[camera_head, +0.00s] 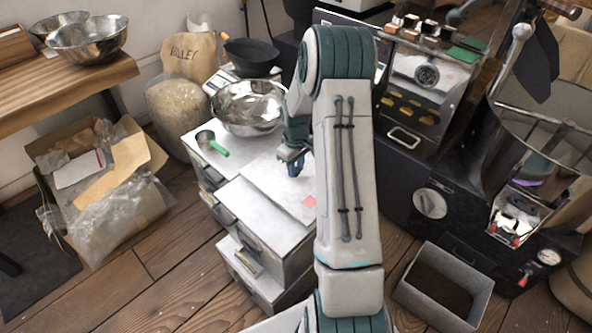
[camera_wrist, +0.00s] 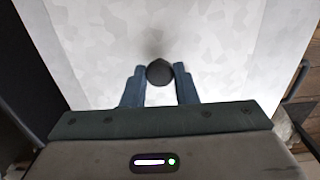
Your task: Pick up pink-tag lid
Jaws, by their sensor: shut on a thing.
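The pink-tag lid (camera_head: 268,178) is a flat pale grey panel on top of the stepped metal bins, with a small pink tag (camera_head: 309,202) near its right front corner. My arm hides its right part. My gripper (camera_head: 291,165) reaches down over the lid. In the wrist view the lid (camera_wrist: 100,45) fills most of the picture, and its dark round knob (camera_wrist: 159,71) sits between the fingertips of my gripper (camera_wrist: 159,76). The fingers are shut on the knob. I cannot tell whether the lid is raised or resting.
A green-handled scoop (camera_head: 212,145) and a steel bowl (camera_head: 249,107) stand behind the lid. The black roaster (camera_head: 420,180) is at the right, with a grey bin (camera_head: 470,270) of dark contents on the floor. An open cardboard box (camera_head: 150,150) lies at the left.

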